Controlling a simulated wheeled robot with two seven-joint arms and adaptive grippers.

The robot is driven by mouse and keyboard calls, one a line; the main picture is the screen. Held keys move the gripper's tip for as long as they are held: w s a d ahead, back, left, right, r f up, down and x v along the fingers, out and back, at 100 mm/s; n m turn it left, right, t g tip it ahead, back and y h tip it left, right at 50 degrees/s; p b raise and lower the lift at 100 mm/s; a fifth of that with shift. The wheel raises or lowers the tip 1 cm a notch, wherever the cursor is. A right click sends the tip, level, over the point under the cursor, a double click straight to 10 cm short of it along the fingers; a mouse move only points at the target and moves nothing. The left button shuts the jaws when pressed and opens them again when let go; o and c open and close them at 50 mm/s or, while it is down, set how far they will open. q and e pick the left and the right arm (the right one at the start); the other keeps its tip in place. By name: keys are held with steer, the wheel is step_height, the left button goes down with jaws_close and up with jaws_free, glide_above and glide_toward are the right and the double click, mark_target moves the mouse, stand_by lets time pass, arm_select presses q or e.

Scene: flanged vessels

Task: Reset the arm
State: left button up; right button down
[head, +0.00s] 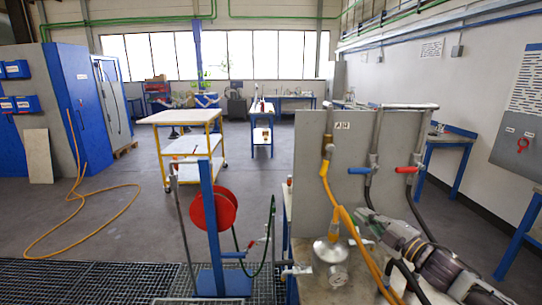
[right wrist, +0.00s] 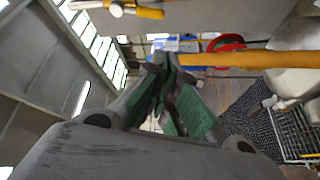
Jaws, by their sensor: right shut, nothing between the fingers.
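My right arm comes in from the lower right of the head view. Its gripper (head: 364,216) is in front of the grey panel, above and to the right of a metal flanged vessel (head: 331,251). In the right wrist view the gripper's green-padded fingers (right wrist: 172,95) are shut, with nothing held between them. A rounded metal surface, perhaps the vessel (right wrist: 297,70), shows at the right edge of that view. My left arm and gripper are not in view.
An upright grey panel (head: 308,150) carries a yellow hose (head: 345,215), a blue-handled valve (head: 360,171) and a red-handled valve (head: 406,170). A red hose reel (head: 213,210) on a blue post stands left. Open floor lies beyond, with a wooden-topped cart (head: 181,116).

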steer(key=s+a+f+m+g+h, duration=0.2)
steer(key=s+f+m+h, duration=0.3)
steer(key=f, duration=0.4)
steer(key=s+a+f+m+g+h, duration=0.2)
steer(key=s+f+m+h, duration=0.15)
steer(key=f+m, duration=0.4)
steer(key=s+a+f+m+g, duration=0.1)
steer(key=s+f+m+g, duration=0.35)
steer(key=s, duration=0.65)
steer(key=s+a+f+m+g, duration=0.1)
steer(key=s+f+g, duration=0.4)
steer(key=s+f, duration=0.7)
steer(key=f, duration=1.3)
steer(key=s+f, duration=0.2)
steer(key=f, duration=1.3)
steer(key=s+d+f+g, duration=0.1)
steer(key=s+d+f, duration=0.1)
steer(key=s+f, duration=0.8)
steer(key=s+d+f+g, duration=0.1)
steer(key=s+f, duration=0.9)
steer(key=s, duration=0.2)
steer(key=shift+s+d+f+n+h, duration=0.3)
steer(key=shift+s+d+h, duration=0.05)
steer(key=shift+s, duration=0.05)
